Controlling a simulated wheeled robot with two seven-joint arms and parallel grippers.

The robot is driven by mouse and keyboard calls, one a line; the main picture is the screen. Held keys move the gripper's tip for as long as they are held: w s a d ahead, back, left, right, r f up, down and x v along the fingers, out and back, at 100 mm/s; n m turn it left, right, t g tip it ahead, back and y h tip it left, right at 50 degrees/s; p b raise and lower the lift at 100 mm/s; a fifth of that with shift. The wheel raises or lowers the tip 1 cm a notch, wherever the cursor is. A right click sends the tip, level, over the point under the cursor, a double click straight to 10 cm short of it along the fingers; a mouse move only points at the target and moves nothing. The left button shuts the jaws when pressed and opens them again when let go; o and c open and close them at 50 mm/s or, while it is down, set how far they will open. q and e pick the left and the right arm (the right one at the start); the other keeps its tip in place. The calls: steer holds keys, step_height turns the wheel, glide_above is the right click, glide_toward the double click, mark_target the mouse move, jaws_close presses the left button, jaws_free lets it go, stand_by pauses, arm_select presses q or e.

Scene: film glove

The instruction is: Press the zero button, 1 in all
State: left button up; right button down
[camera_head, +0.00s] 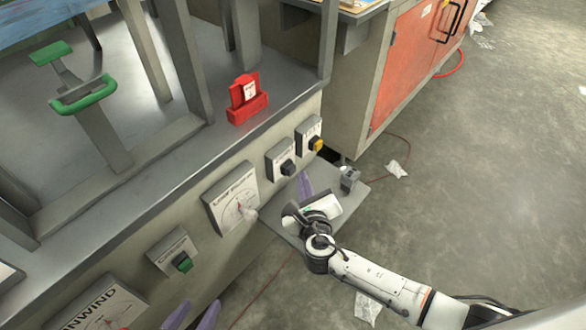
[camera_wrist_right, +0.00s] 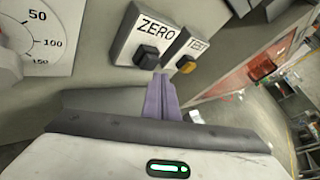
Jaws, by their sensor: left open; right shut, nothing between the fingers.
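The zero button (camera_head: 287,168) is a black knob on a small pale panel on the machine's side. In the right wrist view the black zero button (camera_wrist_right: 146,57) sits below the word ZERO. My right gripper (camera_head: 305,178), with purple fingers, is shut and empty. It is just below and to the right of the zero button in the head view, and its fingertips (camera_wrist_right: 160,80) show below and right of the button in the wrist view, seemingly apart from it. My left gripper (camera_head: 196,306) is open at the bottom edge, only its purple fingertips showing.
A yellow test button (camera_head: 316,143) is right beside the zero panel. A load gauge (camera_head: 232,200) and a green button (camera_head: 183,263) are to the left. A red holder (camera_head: 247,98) stands on the ledge above. A grey shelf (camera_head: 345,197) juts out below. Open floor lies right.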

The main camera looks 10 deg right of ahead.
steer(key=s+d+p, duration=0.1)
steer(key=s, duration=0.1)
steer(key=s+d+p, duration=0.1)
steer(key=s+d, duration=0.1)
stand_by(0.6)
stand_by(0.7)
